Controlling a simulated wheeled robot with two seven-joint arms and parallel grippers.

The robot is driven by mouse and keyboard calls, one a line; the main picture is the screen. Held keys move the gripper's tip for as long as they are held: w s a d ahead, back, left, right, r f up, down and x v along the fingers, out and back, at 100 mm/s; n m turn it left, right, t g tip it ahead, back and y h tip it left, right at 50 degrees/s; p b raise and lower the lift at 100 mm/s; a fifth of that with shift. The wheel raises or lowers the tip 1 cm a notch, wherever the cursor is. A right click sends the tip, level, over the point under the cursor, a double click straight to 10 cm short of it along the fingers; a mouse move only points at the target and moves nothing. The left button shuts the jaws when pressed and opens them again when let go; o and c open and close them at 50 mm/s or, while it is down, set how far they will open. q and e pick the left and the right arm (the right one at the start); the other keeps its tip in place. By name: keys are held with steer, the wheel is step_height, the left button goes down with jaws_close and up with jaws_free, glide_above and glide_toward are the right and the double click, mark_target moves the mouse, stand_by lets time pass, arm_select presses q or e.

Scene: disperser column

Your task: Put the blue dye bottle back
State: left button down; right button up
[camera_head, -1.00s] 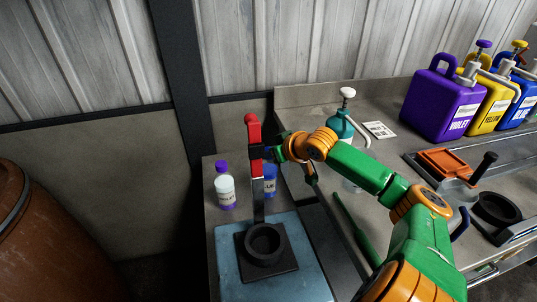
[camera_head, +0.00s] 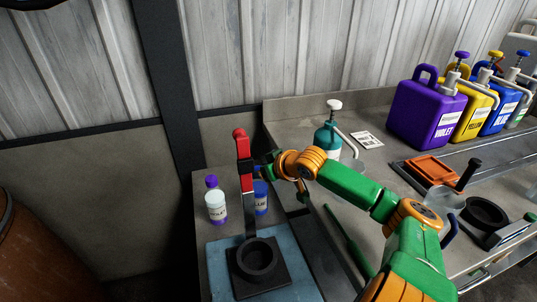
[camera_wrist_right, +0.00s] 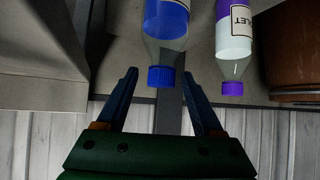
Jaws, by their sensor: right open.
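The blue dye bottle (camera_head: 261,198) stands upright on the grey counter, partly behind the post of the red-handled press (camera_head: 241,146). In the right wrist view the bottle (camera_wrist_right: 166,20) hangs upside down in the picture, its blue cap between and just beyond my fingertips. My right gripper (camera_head: 262,167) is above the bottle beside the press; the post partly covers it. My left gripper is not in view.
A violet dye bottle (camera_head: 216,205) stands left of the post. The press cup (camera_head: 257,257) is in front. A teal pump bottle (camera_head: 326,140) stands behind my right arm. Violet (camera_head: 427,113), yellow (camera_head: 470,110) and blue (camera_head: 499,109) canisters stand at the right.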

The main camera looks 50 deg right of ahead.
steer(key=p+v, duration=0.2)
steer(key=v, duration=0.9)
steer(key=shift+s+r, duration=0.15)
steer(key=shift+r, duration=0.1)
